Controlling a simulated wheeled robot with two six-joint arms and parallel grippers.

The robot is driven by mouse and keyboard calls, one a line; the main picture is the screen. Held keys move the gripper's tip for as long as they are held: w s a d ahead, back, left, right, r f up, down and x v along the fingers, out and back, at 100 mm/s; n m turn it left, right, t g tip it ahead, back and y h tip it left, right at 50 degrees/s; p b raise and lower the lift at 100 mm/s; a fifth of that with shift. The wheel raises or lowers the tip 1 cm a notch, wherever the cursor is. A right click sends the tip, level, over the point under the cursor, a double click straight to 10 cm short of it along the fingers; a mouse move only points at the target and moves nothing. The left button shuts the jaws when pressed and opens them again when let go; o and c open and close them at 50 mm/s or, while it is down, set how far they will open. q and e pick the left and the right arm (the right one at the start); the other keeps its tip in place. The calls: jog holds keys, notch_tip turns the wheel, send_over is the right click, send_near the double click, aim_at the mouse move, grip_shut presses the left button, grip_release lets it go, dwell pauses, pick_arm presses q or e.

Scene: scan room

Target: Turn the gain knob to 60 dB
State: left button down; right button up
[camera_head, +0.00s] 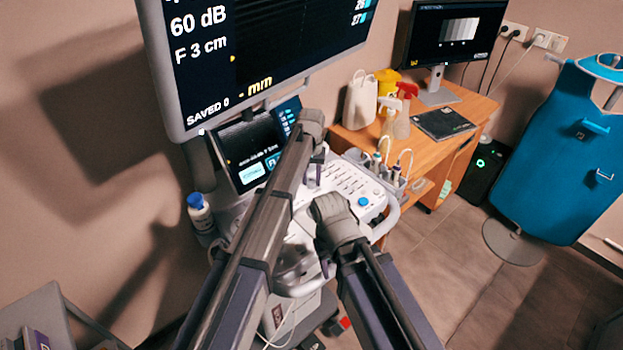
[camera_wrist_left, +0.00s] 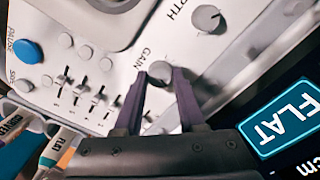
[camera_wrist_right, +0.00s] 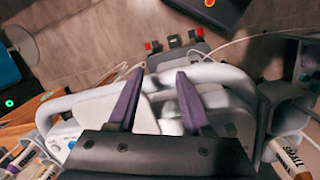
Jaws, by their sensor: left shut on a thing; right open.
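The gain knob (camera_wrist_left: 160,70) is a small grey round knob beside the printed word GAIN on the white console panel. My left gripper (camera_wrist_left: 160,78) is shut on it, with one purple finger on each side. In the head view my left gripper (camera_head: 313,178) reaches down to the panel, and my own arm hides the knob. The big monitor (camera_head: 250,60) reads "60 dB", with "F 3 cm" below it. My right gripper (camera_wrist_right: 155,88) is open and empty above the console's front handle.
A depth knob (camera_wrist_left: 207,18) sits near the gain knob, and several sliders (camera_wrist_left: 85,92) lie on the other side. A touchscreen (camera_head: 250,145) stands behind the panel. A bottle (camera_head: 200,212) is at the console's left, and probes (camera_head: 385,165) hang at its right. A wooden desk (camera_head: 420,150) stands beyond.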

aim_at(311, 182)
pick_arm(q)
jog(key=c, duration=0.5)
grip_release()
notch_tip(311, 182, up, 8)
jog(key=p, duration=0.8)
jog(key=shift+f, duration=0.1)
jog(key=shift+s, duration=0.1)
jog(key=s+a+m, duration=0.1)
jog(key=s+a, duration=0.2)
jog(key=s, duration=1.3)
jog(key=s+a+m+y, duration=0.1)
jog(key=s+a, duration=0.2)
jog(key=s, duration=1.3)
